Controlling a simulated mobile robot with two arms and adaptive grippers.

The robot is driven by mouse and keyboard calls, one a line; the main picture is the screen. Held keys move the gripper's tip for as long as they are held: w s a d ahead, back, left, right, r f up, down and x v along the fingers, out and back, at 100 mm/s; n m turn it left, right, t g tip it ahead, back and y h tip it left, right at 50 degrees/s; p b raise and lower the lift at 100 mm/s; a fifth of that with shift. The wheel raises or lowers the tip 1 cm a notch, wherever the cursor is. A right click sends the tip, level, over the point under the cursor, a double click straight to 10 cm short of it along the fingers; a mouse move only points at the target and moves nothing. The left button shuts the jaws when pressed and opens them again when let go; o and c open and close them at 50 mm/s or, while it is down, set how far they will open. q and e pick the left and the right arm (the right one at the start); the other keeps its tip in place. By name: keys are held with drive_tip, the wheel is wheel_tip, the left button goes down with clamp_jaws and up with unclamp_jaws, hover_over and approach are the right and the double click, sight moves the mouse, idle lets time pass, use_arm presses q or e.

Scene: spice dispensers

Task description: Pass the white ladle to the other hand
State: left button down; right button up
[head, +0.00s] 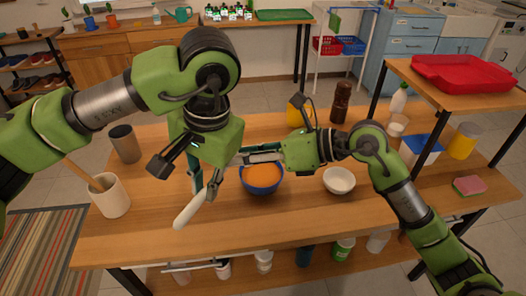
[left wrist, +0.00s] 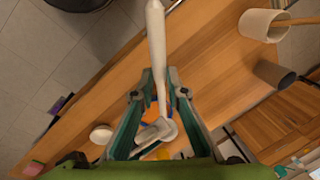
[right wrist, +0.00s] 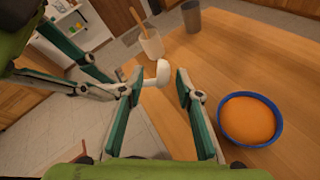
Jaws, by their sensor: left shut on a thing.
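The white ladle (head: 187,211) is in my left gripper (head: 206,190), above the front left of the table. In the left wrist view the fingers are shut on its handle (left wrist: 156,40), which reaches away past the fingertips. My right gripper (head: 240,158) comes from the right, its fingers pointing at the left gripper. In the right wrist view its fingers (right wrist: 160,80) are apart, and a white rounded part of the ladle (right wrist: 162,73) shows between or just beyond the tips. I cannot tell whether they touch it.
A blue bowl with orange contents (head: 262,180) stands below the right gripper. A white bowl (head: 339,181) is to its right. A cream crock with a wooden utensil (head: 110,197) and a dark cylinder (head: 125,143) stand at the left. The table's front middle is clear.

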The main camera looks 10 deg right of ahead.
drive_tip(key=shift+x, duration=1.45)
clamp_jaws()
use_arm(q)
drive_tip(key=c, duration=1.9)
unclamp_jaws()
use_arm(e)
drive_tip(key=shift+s, duration=0.1)
use_arm(q)
drive_tip(key=shift+r, duration=0.1)
